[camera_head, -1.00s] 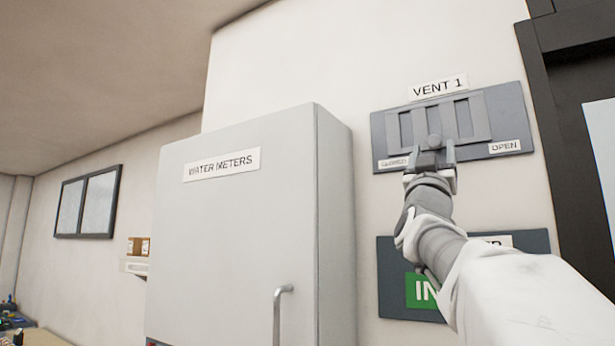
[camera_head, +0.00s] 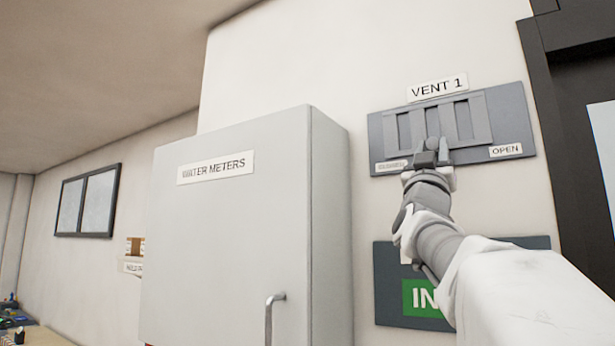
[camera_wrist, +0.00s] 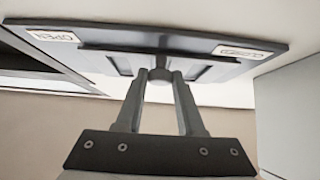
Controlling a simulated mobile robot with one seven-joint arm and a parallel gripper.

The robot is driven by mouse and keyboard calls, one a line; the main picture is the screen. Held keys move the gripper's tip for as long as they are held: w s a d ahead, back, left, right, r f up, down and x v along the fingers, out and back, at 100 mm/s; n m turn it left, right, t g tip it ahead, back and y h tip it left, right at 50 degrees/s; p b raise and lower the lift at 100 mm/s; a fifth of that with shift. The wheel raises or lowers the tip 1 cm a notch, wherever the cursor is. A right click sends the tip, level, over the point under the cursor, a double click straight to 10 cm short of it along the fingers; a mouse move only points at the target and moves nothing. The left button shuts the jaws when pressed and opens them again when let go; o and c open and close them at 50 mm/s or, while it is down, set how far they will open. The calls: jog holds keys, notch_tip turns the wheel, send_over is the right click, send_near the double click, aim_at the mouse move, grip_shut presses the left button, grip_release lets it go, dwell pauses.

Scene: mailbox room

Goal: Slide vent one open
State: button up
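The vent one panel (camera_head: 381,137) is a grey plate on the wall under a "VENT 1" label (camera_head: 437,88). Its slotted sliding cover (camera_head: 462,118) stands toward the left and middle, with dark slots showing. A "CLOSED" label is at the panel's lower left and an "OPEN" label (camera_head: 506,150) at its lower right. A round knob (camera_wrist: 159,75) sits on the cover's lower edge. My gripper (camera_head: 433,158) is at the knob. In the wrist view its fingers (camera_wrist: 159,82) are apart, one on each side of the knob; contact cannot be made out.
A grey "WATER METERS" cabinet (camera_head: 240,230) with a bar handle stands left of the vent. A second dark panel with a green label (camera_head: 420,297) is below, partly hidden by my arm. A dark frame (camera_head: 545,110) borders the vent at right.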

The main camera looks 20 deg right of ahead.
grip_shut()
dwell(1.0)
